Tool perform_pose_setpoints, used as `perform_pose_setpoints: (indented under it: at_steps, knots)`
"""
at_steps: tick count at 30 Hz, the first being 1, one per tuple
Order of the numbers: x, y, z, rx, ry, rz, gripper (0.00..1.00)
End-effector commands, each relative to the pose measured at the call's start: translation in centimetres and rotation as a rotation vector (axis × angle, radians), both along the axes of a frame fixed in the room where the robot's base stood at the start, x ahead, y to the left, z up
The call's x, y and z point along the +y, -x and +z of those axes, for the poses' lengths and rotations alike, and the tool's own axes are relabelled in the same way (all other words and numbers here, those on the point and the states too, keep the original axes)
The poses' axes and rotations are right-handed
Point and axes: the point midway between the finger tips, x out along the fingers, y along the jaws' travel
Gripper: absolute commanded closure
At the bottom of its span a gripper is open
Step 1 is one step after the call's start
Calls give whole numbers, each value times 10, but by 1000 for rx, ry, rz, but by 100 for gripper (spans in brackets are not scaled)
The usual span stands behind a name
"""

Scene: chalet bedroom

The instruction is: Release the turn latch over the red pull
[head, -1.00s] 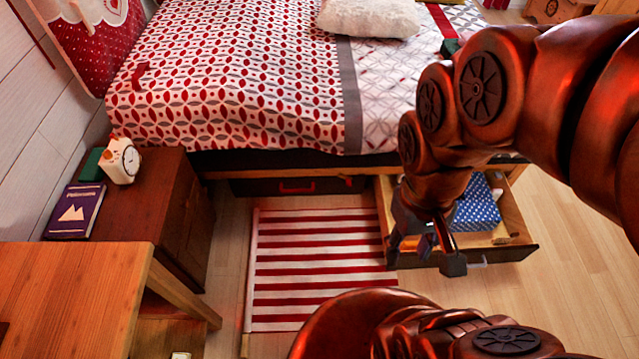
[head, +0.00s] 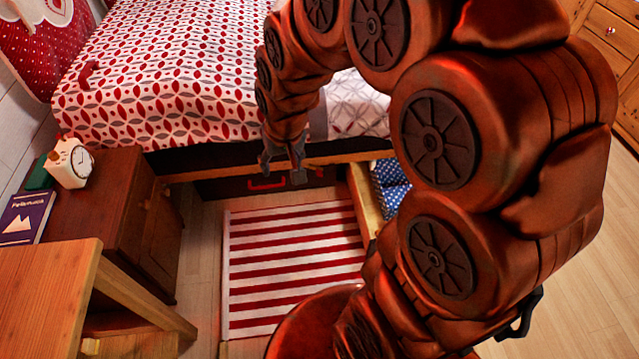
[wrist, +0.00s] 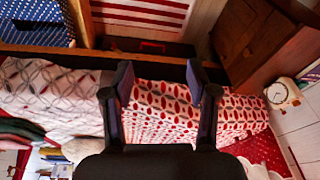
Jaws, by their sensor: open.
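The red pull (head: 267,184) is on a dark, shut drawer front (head: 222,188) under the bed. In the wrist view the pull shows as a small red bar (wrist: 152,47) in the shadow beyond the bed edge. My gripper (head: 283,166) is open and empty, in front of the bed's side, just above and right of the pull in the head view. Its two fingers stand apart in the wrist view (wrist: 160,78), over the bedspread. I cannot make out the turn latch; the gripper may cover it in the head view.
An open drawer (head: 364,205) with a blue dotted item (head: 391,185) stands right of the pull, partly behind my arm. A nightstand (head: 110,205) with a clock (head: 70,163) and a book (head: 25,215) is at left.

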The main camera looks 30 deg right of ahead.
Motion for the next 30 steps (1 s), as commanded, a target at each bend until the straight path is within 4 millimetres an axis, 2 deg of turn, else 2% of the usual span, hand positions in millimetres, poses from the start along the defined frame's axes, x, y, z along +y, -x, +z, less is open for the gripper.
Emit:
perform_pose_setpoints:
  at_steps: [1,9,15,24,30]
  knots:
    - [-4,-19,-28,-24,-5,-19,42]
    - [-27,-119,-111,-216,-35,-118,42]
    - [-51,-184,-174,-355,-56,-197,42]
    - [-96,-261,-274,-570,-80,-319,42]
    - [-131,-297,-343,-710,-90,-399,42]
